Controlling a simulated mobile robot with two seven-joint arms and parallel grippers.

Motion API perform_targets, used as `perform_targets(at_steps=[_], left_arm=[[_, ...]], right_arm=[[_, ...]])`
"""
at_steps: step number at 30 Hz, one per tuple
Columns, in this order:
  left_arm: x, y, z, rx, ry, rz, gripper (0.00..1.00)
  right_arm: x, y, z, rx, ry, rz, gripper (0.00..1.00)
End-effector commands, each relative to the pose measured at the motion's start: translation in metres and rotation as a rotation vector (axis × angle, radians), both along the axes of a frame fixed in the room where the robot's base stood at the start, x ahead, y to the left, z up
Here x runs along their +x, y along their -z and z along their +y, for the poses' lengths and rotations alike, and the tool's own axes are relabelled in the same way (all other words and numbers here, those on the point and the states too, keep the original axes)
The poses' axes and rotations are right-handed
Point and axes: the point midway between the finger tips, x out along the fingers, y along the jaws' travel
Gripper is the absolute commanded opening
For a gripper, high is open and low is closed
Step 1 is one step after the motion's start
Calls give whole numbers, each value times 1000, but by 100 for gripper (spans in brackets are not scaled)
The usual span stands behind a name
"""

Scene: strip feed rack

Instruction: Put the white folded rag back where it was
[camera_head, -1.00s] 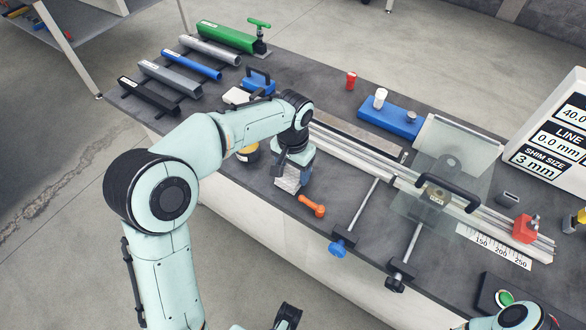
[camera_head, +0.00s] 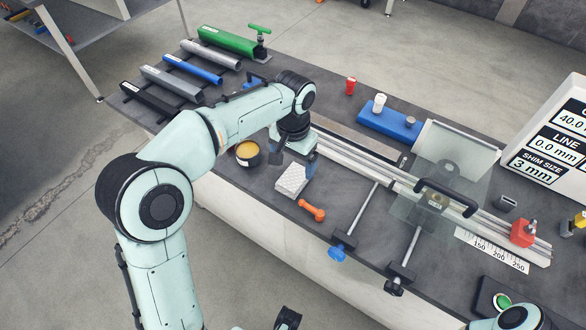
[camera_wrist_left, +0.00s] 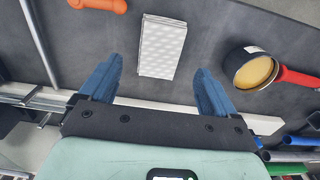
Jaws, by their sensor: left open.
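The white folded rag (camera_head: 292,178) lies flat on the dark bench top near its front edge, between a yellow-topped round tin and an orange-handled tool. It also shows in the left wrist view (camera_wrist_left: 162,46), a quilted white rectangle with a visible folded edge. My left gripper (camera_head: 294,157) is just behind and above the rag in the head view. In the left wrist view its blue fingers (camera_wrist_left: 160,68) are spread wide, one on each side of the rag's near end, and hold nothing. My right gripper cannot be made out.
The round tin (camera_head: 247,153) stands left of the rag; its red handle shows in the wrist view. The orange tool (camera_head: 312,210) lies to the right. Behind is a long metal rail (camera_head: 350,155). Clamps with blue and black knobs (camera_head: 338,252) stick out at the bench front.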

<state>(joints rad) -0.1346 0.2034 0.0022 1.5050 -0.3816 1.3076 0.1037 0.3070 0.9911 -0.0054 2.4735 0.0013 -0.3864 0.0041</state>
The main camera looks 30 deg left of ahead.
Motion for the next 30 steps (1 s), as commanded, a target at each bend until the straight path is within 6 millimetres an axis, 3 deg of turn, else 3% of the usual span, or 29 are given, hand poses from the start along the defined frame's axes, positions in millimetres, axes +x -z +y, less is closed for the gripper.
perform_targets(at_steps=[3,10,30], left_arm=[[1,-28,0,0,0,-3,90],[0,-57,0,0,1,-1,90],[0,-61,0,0,0,1,90]], right_arm=[[1,-7,0,0,0,-1,43],[3,-13,0,0,0,-3,43],[3,-13,0,0,0,-3,43]])
